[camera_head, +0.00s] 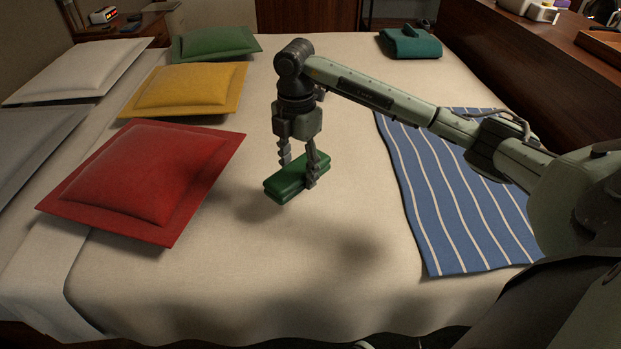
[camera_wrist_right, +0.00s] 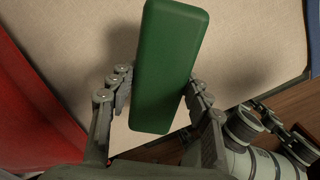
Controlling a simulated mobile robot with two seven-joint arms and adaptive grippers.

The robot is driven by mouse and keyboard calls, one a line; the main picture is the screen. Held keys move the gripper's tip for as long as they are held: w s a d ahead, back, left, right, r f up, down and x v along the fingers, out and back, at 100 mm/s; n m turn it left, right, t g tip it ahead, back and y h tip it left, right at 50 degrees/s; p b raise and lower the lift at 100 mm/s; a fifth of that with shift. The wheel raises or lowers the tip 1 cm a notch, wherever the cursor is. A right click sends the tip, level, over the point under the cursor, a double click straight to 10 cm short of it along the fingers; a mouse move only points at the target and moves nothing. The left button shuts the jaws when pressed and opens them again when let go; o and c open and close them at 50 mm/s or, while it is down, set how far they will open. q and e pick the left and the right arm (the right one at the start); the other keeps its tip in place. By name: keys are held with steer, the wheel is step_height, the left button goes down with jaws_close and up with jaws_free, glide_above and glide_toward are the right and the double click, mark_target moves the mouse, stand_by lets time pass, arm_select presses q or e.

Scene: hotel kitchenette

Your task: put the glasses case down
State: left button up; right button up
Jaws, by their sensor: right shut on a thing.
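The glasses case is a dark green, long box (camera_head: 290,181) in the head view. My right gripper (camera_head: 299,168) points down and is shut on it, with a finger on each side. The case looks held close above the cream bedspread (camera_head: 340,220); a shadow lies on the cloth to its left, and I cannot tell for certain whether it touches. In the right wrist view the case (camera_wrist_right: 168,65) runs lengthwise between the fingers (camera_wrist_right: 158,95), with the bedspread behind it. My left gripper does not show.
A red pillow (camera_head: 140,175) lies left of the case, with yellow (camera_head: 185,90), green (camera_head: 215,42) and pale pillows beyond. A blue striped cloth (camera_head: 450,190) lies to the right. A teal folded item (camera_head: 410,43) is at the far right. Bedspread around the case is clear.

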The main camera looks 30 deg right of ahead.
mark_target(315, 201)
steer(key=s+d+f, duration=0.1)
steer(key=d+f, duration=0.1)
steer(key=shift+s+d, duration=0.4)
steer(key=shift+f, duration=2.05)
steer(key=shift+f, duration=0.15)
steer(key=o, duration=1.2)
step_height(315, 201, up, 12)
steer(key=shift+r, duration=0.2)
